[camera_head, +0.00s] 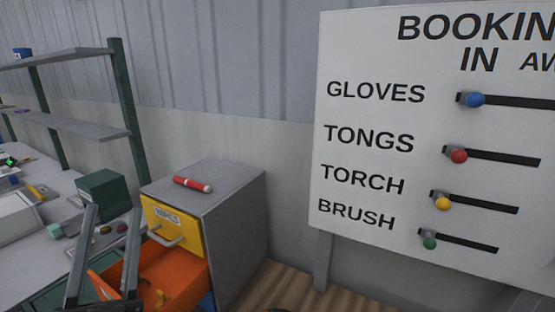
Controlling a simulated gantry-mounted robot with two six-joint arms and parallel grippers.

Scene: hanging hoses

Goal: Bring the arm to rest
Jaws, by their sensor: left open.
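My left gripper (112,211) shows at the lower left of the head view, with its two grey fingers pointing up. The fingers stand well apart, with nothing held between them. In the picture they overlap the left part of an open orange drawer (180,275) and the workbench edge. I cannot tell whether they touch either. My right gripper is not in view.
A grey cabinet (230,205) with a yellow drawer front (190,235) carries a red cylinder (193,184) on top. A cluttered workbench (50,255) and shelves (75,55) are at left. A white board (380,235) with colored slider knobs stands at right.

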